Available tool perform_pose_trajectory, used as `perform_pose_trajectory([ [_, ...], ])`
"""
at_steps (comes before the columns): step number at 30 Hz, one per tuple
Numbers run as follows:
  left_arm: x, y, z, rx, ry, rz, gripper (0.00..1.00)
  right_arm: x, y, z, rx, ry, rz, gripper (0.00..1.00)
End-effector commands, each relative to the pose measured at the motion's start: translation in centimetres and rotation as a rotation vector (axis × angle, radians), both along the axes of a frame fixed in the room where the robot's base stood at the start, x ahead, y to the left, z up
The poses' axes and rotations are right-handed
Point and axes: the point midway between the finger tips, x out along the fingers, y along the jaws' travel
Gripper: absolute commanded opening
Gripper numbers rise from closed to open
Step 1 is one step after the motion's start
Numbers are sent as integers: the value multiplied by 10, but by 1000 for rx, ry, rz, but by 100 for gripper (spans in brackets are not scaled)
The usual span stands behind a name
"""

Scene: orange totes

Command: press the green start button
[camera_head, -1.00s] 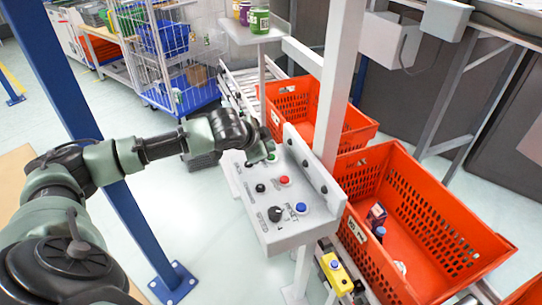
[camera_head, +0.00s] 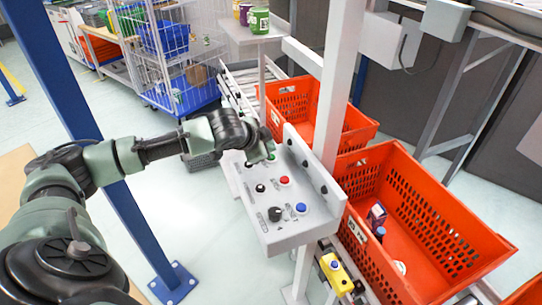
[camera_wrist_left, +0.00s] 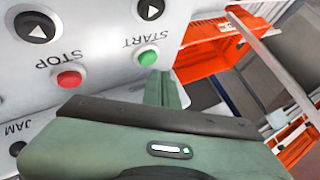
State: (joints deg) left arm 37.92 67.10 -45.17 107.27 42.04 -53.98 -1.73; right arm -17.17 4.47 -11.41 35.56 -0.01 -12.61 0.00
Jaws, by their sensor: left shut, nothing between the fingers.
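The light grey control panel (camera_head: 285,225) stands left of the white post, with red, blue and black controls on its face. The green start button (camera_wrist_left: 148,57) shows in the left wrist view below the word START; in the head view (camera_head: 272,156) it is mostly hidden by my gripper. My left gripper (camera_head: 266,154) is shut and empty, its tip at the panel's far end by the green button. In the left wrist view the fingers (camera_wrist_left: 163,88) end right beside the button; I cannot tell whether they touch it. My right gripper is not in view.
A red stop button (camera_wrist_left: 69,79) sits beside the start button. Orange totes (camera_head: 420,215) stand on the conveyor right of the panel. A white post (camera_head: 338,80) rises behind the panel. A blue post (camera_head: 130,225) stands near my left arm. A wire cage cart (camera_head: 170,60) is further back.

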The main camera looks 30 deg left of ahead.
Motion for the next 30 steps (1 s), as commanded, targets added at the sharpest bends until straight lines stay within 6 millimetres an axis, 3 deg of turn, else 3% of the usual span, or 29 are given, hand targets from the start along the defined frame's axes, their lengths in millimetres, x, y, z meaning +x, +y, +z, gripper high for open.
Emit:
perform_pose_trajectory([
  [30,0,0,-8,0,0,0,0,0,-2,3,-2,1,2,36],
])
